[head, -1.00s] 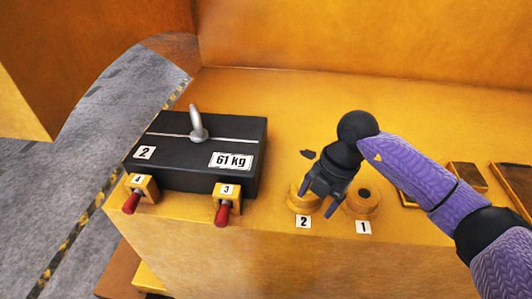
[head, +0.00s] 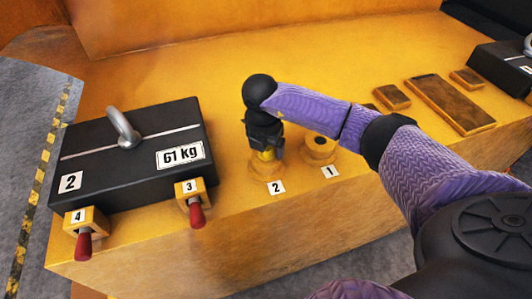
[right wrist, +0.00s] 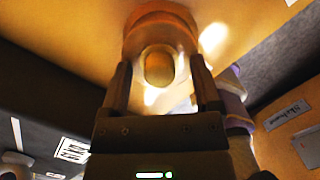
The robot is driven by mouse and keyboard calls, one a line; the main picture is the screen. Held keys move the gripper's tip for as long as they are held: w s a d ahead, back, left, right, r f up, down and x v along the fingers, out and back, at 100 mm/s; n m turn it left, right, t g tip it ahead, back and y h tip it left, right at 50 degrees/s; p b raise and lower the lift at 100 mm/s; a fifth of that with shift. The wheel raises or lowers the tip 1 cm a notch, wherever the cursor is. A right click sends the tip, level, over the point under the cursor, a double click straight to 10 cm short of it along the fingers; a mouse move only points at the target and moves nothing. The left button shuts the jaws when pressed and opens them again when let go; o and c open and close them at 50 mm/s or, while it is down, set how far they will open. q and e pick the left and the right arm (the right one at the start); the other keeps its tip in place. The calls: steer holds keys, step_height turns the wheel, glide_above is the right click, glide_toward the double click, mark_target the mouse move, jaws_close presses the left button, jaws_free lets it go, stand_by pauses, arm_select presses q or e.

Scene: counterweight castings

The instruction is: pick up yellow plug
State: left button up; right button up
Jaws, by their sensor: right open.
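The yellow plug (head: 266,154) stands at the round yellow holder (head: 263,169) behind label 2, partly hidden by my right gripper (head: 266,150). My right gripper points down over it. In the right wrist view the plug's rounded top (right wrist: 158,66) shows between the two open fingers (right wrist: 160,78), with a gap on both sides. The holder's ring surrounds it there. My left gripper is not in view.
A second round holder (head: 320,146) with a dark hole stands close on the right, behind label 1. A black 61 kg casting (head: 130,155) with a lifting eye lies to the left. Red-handled pins (head: 196,212) stick out at its front. Dark-topped pads (head: 450,103) lie to the right.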

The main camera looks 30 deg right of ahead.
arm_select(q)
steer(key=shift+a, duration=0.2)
arm_select(e)
steer(key=c, duration=0.5)
jaws_close()
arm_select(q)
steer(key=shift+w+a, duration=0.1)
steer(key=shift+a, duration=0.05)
arm_select(e)
steer(key=shift+r, duration=0.1)
step_height(320, 180, up, 9)
steer(key=shift+r+p, duration=0.1)
steer(key=shift+p, duration=0.7)
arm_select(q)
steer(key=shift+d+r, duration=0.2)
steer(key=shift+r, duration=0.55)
arm_select(e)
steer(key=shift+r, duration=0.35)
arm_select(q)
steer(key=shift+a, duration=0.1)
